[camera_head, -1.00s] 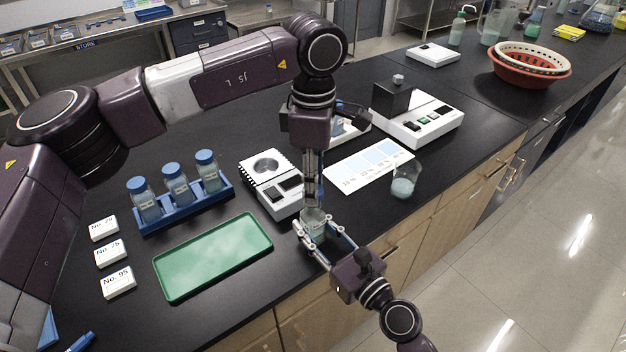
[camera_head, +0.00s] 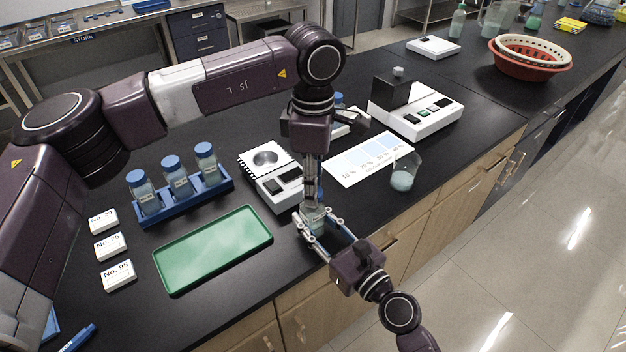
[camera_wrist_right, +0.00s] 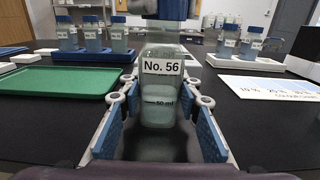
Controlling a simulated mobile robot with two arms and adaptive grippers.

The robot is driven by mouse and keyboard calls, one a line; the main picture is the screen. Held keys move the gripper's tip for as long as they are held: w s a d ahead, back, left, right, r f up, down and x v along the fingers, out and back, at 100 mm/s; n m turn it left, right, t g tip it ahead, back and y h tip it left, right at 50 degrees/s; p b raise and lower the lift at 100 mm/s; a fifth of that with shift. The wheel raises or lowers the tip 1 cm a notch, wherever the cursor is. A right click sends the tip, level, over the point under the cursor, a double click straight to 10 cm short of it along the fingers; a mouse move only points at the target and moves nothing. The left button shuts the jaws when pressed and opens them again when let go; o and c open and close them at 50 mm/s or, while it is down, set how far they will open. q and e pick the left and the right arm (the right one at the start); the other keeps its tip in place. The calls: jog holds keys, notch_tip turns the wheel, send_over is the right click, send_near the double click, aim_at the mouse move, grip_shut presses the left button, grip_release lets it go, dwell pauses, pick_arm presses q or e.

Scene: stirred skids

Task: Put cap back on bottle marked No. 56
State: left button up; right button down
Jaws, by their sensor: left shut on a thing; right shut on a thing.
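The bottle marked No. 56 (camera_wrist_right: 162,85) is clear glass with pale liquid and stands upright between the blue-padded fingers of my right gripper (camera_wrist_right: 163,118), which is shut on it. In the head view the bottle (camera_head: 314,217) is at the counter's front edge, with my right gripper (camera_head: 322,232) around it. My left gripper (camera_head: 312,200) points straight down over the bottle's mouth and is shut. A blue part, likely the cap (camera_wrist_right: 166,8), shows at the top edge of the right wrist view, right over the bottle. Its seating on the neck cannot be told.
A blue rack (camera_head: 185,207) with several capped bottles stands left. A green tray (camera_head: 213,250) lies in front of it.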

pick_arm(q)
jog(key=shift+f, duration=0.55)
dwell(0.5)
jog(key=m, duration=1.3)
jog(key=shift+m, duration=0.4)
jog(key=m, duration=0.3)
jog(key=shift+m, duration=0.4)
jog(key=m, duration=0.3)
jog(key=shift+a+m, duration=0.1)
jog(key=shift+m, duration=0.2)
jog(key=m, duration=0.6)
